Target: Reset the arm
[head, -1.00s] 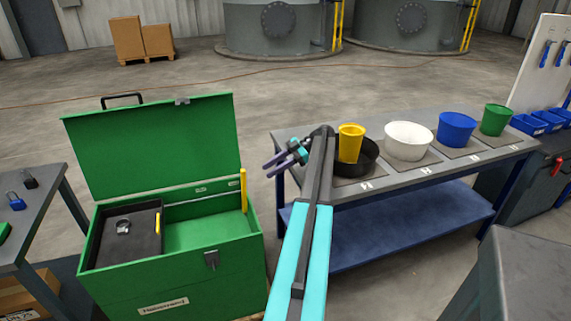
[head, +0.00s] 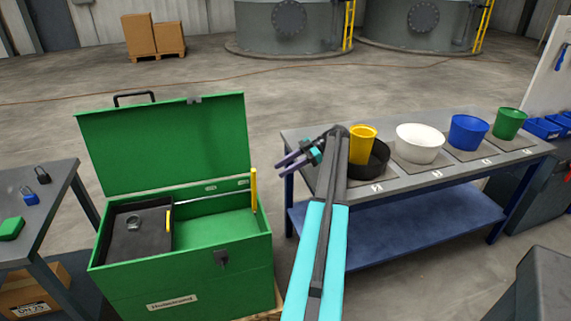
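My gripper (head: 284,168) is at the end of my arm, left of the grey bench's near left corner. Its two purple-grey fingers point left and stand apart with nothing visible between them. My arm reaches forward from the bottom of the head view, and its links stand in front of part of the bench. The open green toolbox (head: 212,236) is to the left of and below the gripper.
The grey bench (head: 395,184) carries a black bowl (head: 372,160), a yellow bucket (head: 361,147), a white bowl (head: 418,144), a blue bucket (head: 467,133) and a green bucket (head: 509,124). A left table (head: 52,213) holds padlocks. The floor beyond is open.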

